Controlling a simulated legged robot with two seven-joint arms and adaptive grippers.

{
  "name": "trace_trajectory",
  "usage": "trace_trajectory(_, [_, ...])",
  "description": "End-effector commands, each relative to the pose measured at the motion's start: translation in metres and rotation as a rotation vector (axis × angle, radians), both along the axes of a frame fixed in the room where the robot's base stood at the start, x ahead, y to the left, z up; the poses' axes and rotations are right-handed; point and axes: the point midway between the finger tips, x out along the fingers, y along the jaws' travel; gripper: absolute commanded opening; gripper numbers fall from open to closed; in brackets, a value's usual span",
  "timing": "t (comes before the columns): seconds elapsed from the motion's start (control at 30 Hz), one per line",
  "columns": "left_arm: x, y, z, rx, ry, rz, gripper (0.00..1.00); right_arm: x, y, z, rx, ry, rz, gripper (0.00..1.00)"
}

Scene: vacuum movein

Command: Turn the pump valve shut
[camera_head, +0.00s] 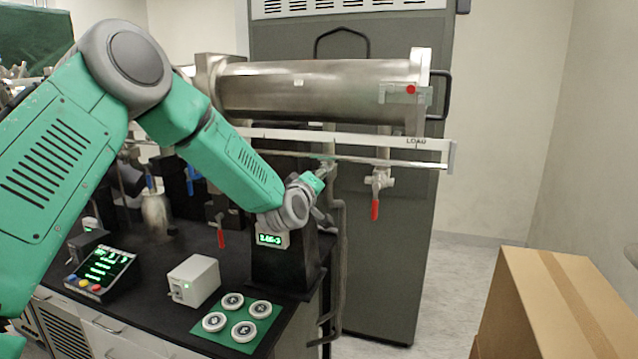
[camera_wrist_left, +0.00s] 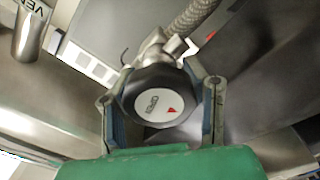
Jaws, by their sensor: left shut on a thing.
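The pump valve's black round knob (camera_wrist_left: 131,87) fills the middle of the left wrist view. Its white face carries a red arrow and dark lettering that seems to read OPEN, turned on its side. My left gripper (camera_wrist_left: 158,75) has a finger on each side of the knob and is shut on it. A metal fitting and a ribbed hose lie behind the knob. In the head view my left gripper (camera_head: 320,192) is in front of the pipework below the steel chamber, and the knob is hidden there. My right gripper is not in view.
A red-handled valve (camera_head: 375,208) hangs to the right. A readout box (camera_head: 271,239), a white box (camera_head: 194,281) and a green mat (camera_head: 266,332) with round parts are below. A cardboard box (camera_head: 540,310) stands right.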

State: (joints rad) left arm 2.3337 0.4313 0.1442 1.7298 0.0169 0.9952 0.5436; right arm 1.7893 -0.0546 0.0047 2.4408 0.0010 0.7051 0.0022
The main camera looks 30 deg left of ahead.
Motion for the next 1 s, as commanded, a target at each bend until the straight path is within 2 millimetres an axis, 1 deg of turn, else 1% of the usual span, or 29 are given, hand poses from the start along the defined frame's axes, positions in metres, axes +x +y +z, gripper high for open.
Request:
trace_trajectory(0.03, [-0.002, -0.003, -0.011, 0.045, 0.033, -0.006, 0.12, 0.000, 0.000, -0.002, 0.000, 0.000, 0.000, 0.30])
trace_trajectory(1.0, [-0.002, 0.000, -0.013, 0.938, 0.248, -0.008, 0.12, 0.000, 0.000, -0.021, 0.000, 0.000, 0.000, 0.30])
